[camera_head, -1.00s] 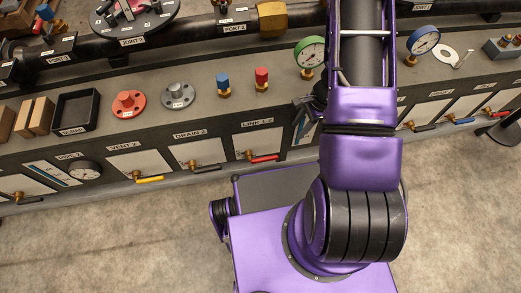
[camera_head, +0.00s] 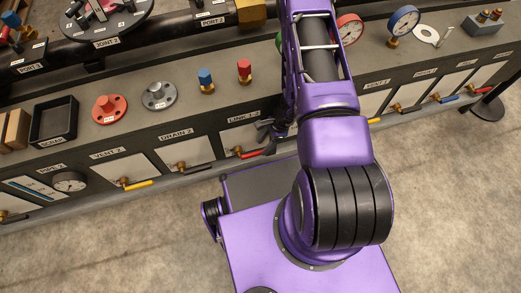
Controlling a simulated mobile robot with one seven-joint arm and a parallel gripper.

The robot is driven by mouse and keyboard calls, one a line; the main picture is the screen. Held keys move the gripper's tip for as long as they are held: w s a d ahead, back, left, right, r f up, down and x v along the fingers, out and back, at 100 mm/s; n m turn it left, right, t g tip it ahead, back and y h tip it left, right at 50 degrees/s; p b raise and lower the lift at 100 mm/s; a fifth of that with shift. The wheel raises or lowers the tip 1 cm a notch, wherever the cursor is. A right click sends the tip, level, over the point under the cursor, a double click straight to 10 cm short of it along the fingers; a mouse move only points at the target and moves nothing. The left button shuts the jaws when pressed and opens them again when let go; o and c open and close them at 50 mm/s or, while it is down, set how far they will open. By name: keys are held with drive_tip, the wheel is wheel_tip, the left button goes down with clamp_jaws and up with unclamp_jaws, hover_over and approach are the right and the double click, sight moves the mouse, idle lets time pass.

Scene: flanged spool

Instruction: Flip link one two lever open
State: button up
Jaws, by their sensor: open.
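The link 1-2 lever is a red handle (camera_head: 250,154) on a brass valve on the front face of the bench, under the label "LINK 1-2" (camera_head: 244,116). The handle lies roughly level, pointing right. My gripper (camera_head: 267,136) is dark and small in the head view, just above and at the right end of the red handle. It is open. I cannot tell whether a finger touches the handle. My purple arm hides part of the panel to the right of the gripper.
A yellow lever (camera_head: 139,185) and the drain 2 lever (camera_head: 197,168) sit to the left on the same face. Red (camera_head: 244,69) and blue (camera_head: 205,78) capped fittings stand above. A red flange (camera_head: 110,108) and a black tray (camera_head: 54,121) are farther left. Floor in front is clear.

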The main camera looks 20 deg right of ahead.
sight(259, 152)
drive_tip(key=shift+x, duration=1.85)
clamp_jaws()
